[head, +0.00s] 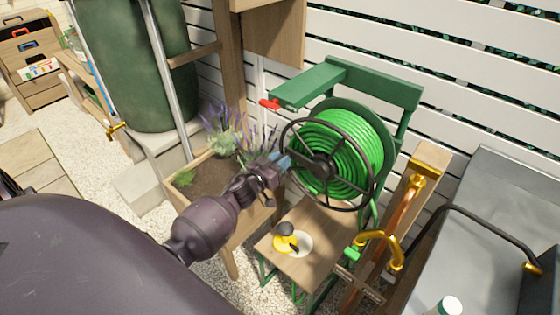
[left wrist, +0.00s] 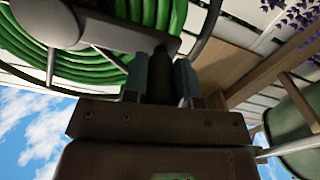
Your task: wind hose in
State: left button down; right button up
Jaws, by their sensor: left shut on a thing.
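The green hose (head: 352,150) lies in neat coils on a reel with a black hand wheel (head: 322,168) in front, under a green frame (head: 312,86). My left gripper (head: 279,161) is at the left rim of the wheel. In the left wrist view its two fingers are shut on a dark upright crank handle (left wrist: 161,77), with the green coils (left wrist: 100,62) behind. My right gripper is not in view.
A wooden planter (head: 205,178) with lavender is left of the reel. A small wooden table (head: 318,262) below holds a yellow and black item (head: 286,238). A brass tap (head: 378,243) on a post and a grey worktop (head: 478,215) are at right.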

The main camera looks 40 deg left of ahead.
pick_arm(q)
jog(key=shift+f, duration=0.15)
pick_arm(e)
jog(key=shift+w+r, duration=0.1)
